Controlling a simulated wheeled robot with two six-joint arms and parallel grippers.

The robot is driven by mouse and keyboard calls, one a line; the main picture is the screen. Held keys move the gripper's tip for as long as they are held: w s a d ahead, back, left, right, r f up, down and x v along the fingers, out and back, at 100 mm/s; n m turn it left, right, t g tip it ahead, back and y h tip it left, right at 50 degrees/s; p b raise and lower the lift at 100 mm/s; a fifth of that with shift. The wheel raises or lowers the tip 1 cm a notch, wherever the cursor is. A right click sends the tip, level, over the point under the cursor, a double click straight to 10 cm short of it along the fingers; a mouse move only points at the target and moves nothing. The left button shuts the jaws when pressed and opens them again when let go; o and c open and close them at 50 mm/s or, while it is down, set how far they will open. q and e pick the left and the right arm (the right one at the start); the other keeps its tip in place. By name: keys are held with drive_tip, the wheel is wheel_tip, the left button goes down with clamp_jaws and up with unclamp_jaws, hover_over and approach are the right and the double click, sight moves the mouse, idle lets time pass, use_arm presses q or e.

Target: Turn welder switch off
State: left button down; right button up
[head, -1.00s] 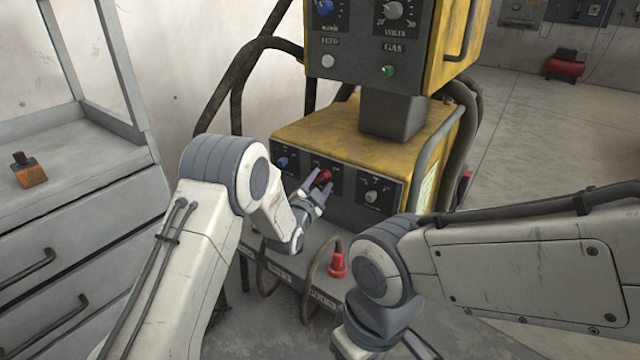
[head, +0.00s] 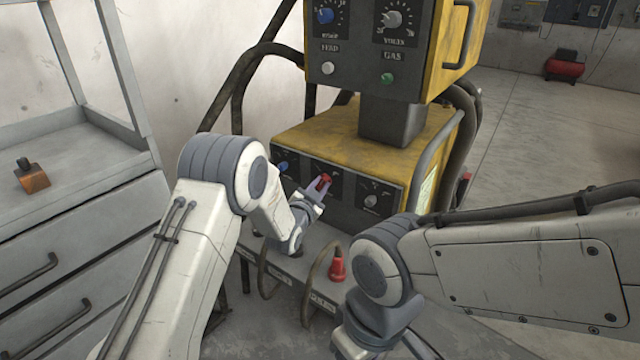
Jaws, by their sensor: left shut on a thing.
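The yellow welder (head: 300,138) stands ahead, with a dark lower front panel. A red switch knob (head: 324,181) sits in the middle of that panel, between a blue knob (head: 283,166) and a grey knob (head: 370,201). My left gripper (head: 319,187) is at the panel, its fingers shut on the red switch from both sides. The fingers hide part of the switch. My right arm (head: 385,270) reaches in from the right, and its gripper is not in the picture.
A red plug (head: 337,268) with a cable stands on the shelf below the panel. The upper welder box (head: 450,50) has more knobs and a handle. A grey drawer cabinet (head: 80,220) is at the left, with an orange block (head: 33,180) on top.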

use_arm(q)
drive_tip(key=n+p, duration=0.1)
drive_tip(key=n, duration=0.1)
drive_tip(key=n+g+p, duration=0.1)
drive_tip(key=n, duration=0.1)
drive_tip(key=shift+w+a+r+p, duration=0.1)
drive_tip(key=shift+a+r+p, duration=0.05)
drive_tip(key=shift+r+p, duration=0.2)
drive_tip(key=shift+w+a+n+g+h+p, duration=0.15)
drive_tip(key=shift+n+g+h+p, duration=0.3)
drive_tip(key=shift+n+p, duration=0.9)
drive_tip(key=shift+w+a+n+g+h+p, duration=0.1)
drive_tip(key=shift+n+g+h+p, duration=0.35)
drive_tip(key=shift+n+p, duration=0.9)
drive_tip(key=shift+w+a+n+g+h+p, duration=0.25)
drive_tip(key=shift+n+g+p, duration=0.35)
drive_tip(key=shift+n+p, duration=0.75)
drive_tip(key=shift+s+d+f, duration=0.1)
drive_tip(key=shift+s, duration=0.05)
drive_tip(key=c, duration=0.8)
unclamp_jaws()
drive_tip(key=shift+o, duration=0.2)
